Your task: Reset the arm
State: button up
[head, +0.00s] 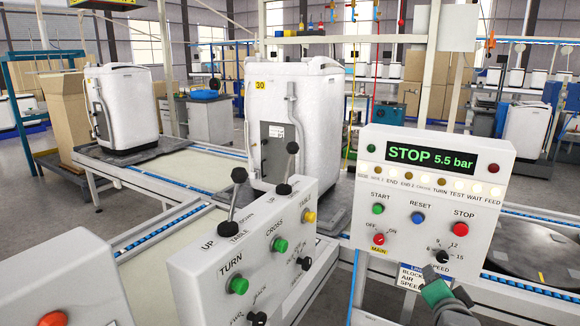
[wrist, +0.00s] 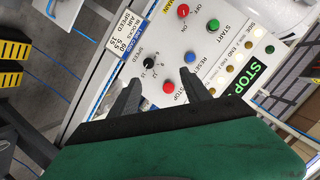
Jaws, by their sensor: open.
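A white control panel (head: 395,170) stands at the right in the head view, its display reading STOP 5.5 bar. Its blue RESET button (head: 418,218) sits between the green START button (head: 378,209) and the red STOP button (head: 461,230). My gripper (head: 430,272) is at the panel's lower edge, near the black speed knob (head: 442,256). In the wrist view, my gripper (wrist: 160,80) is open and empty, its two dark fingers pointing towards the panel. The blue button (wrist: 190,57) appears near the tip of one finger. Whether any finger touches the panel cannot be told.
A second panel (head: 225,262) with two black-knobbed levers stands at front centre, left of my gripper. A red MAIN switch (head: 379,239) is on the first panel. White appliances (head: 293,120) stand on the conveyor line behind. A dark round turntable (head: 535,262) lies at the right.

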jog(key=s+a+r+n+g+y+p, duration=0.2)
jog(key=a+n+g+p, duration=0.15)
jog(key=a, duration=0.35)
jog(key=s+a+r+n+g+y+p, duration=0.1)
jog(key=s+a+n+g+y+p, duration=0.15)
jog(key=a+n+p, duration=0.4)
jog(key=s+a+r+n+g+y+p, duration=0.1)
jog(key=s+a+n+g+p, duration=0.2)
jog(key=s+a, duration=0.5)
jog(key=shift+s+a+r+n+g, duration=0.3)
jog(key=shift+s+n+g, duration=0.2)
jog(key=shift+s, duration=0.25)
